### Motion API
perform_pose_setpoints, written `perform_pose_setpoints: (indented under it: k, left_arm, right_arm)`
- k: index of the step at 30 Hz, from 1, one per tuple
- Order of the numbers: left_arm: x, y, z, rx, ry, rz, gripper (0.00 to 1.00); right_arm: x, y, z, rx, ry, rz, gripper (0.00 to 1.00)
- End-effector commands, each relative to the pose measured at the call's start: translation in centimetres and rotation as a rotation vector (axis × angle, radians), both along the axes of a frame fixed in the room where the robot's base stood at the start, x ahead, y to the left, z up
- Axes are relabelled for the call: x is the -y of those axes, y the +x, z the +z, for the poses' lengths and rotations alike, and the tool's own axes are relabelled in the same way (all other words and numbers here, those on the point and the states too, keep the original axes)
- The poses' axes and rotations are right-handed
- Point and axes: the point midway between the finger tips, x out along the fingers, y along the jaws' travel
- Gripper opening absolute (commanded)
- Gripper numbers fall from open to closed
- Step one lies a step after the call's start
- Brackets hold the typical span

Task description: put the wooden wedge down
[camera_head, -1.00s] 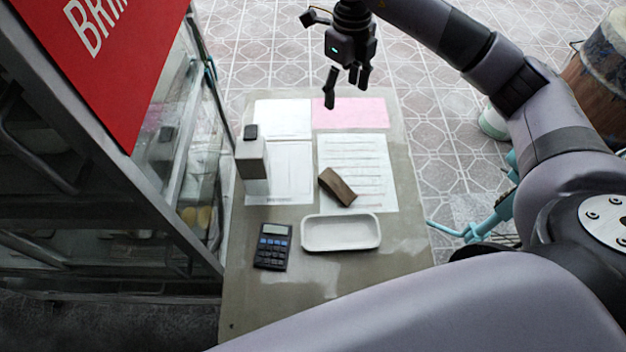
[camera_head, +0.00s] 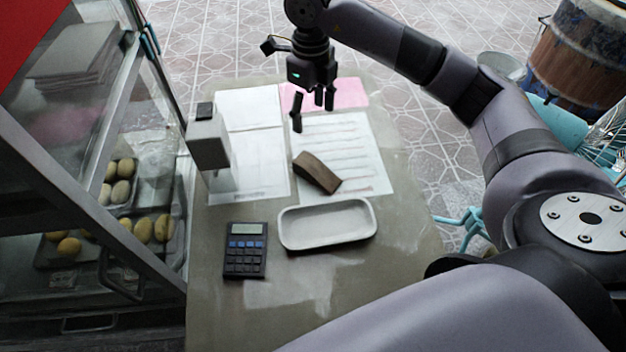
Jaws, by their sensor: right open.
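The brown wooden wedge (camera_head: 317,173) lies on a lined white sheet (camera_head: 352,150) on the table, just behind a white tray. My right gripper (camera_head: 312,112) is open and empty. It hangs fingers down over the back of the table, above and behind the wedge in the picture and apart from it. My left gripper is out of view.
The white tray (camera_head: 327,226) looks empty. A calculator (camera_head: 245,250) lies left of it, and a light box (camera_head: 208,147) stands at the table's left edge. A glass cabinet (camera_head: 90,180) with bread rolls borders the left. The table's front (camera_head: 300,310) is clear.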

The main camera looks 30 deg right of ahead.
Motion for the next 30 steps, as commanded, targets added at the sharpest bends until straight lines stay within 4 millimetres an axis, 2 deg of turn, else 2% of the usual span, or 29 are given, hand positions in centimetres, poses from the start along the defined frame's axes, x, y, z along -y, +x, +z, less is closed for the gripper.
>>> perform_pose_setpoints:
  k: [5,18,26,30]
  left_arm:
    - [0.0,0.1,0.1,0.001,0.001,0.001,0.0]
    - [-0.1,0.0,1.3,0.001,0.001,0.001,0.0]
    - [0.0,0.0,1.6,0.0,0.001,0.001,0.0]
    - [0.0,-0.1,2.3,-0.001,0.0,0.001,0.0]
  right_arm:
    - [0.0,-0.1,-1.8,-0.004,0.0,0.0,0.65]
    - [0.0,-0.2,-10.7,-0.003,0.0,-0.001,0.65]
    - [0.1,-0.2,-12.7,-0.002,-0.001,0.0,0.65]
    - [0.3,-0.8,-14.5,-0.004,0.0,-0.001,0.65]
